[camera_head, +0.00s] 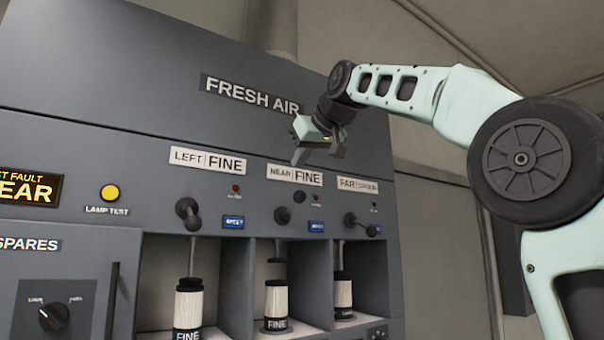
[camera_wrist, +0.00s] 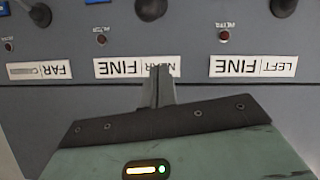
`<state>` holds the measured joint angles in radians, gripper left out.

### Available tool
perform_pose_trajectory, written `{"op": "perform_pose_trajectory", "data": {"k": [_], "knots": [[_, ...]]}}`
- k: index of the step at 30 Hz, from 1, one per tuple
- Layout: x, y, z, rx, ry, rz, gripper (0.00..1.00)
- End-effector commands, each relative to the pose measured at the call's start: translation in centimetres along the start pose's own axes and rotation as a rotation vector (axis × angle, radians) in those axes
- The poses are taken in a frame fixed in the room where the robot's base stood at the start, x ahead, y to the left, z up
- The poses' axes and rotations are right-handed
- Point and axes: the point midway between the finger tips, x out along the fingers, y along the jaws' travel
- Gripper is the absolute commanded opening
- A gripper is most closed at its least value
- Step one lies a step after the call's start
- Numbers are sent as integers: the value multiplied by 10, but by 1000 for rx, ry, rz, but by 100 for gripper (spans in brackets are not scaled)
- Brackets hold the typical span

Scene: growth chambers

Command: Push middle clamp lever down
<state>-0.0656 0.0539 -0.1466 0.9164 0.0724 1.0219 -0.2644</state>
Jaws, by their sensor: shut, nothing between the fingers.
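The middle clamp lever (camera_head: 284,214) is a dark lever with a round knob, on the grey panel below the NEAR FINE label (camera_head: 295,176). In the wrist view, which is upside down, the lever's dark knob (camera_wrist: 150,8) shows at the top edge. My gripper (camera_head: 300,158) is shut and empty, in front of the panel at about the label's height and above the lever. In the wrist view its closed fingertips (camera_wrist: 161,72) overlap part of the NEAR label. The fingers appear apart from the lever.
The left lever (camera_head: 187,210) and the far lever (camera_head: 371,230) flank the middle one. Below, white-and-black FINE canisters (camera_head: 277,300) stand in open bays. A yellow lamp-test button (camera_head: 110,192) and a vertical handle (camera_head: 113,300) are farther left.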

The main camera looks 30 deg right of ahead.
Motion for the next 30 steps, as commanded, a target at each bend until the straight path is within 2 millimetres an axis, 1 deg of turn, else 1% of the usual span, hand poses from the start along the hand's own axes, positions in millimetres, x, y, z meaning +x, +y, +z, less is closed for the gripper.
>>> {"op": "perform_pose_trajectory", "data": {"k": [1, 3, 8, 15, 30], "knots": [[11, 0, -2, 0, -5, -2, 0], [20, 0, 1, 1, -2, -1, 0], [23, 0, 21, 1, -1, -1, 0], [27, 0, 36, 0, -1, -1, 0], [28, 0, 39, 0, 2, 0, 0]]}}
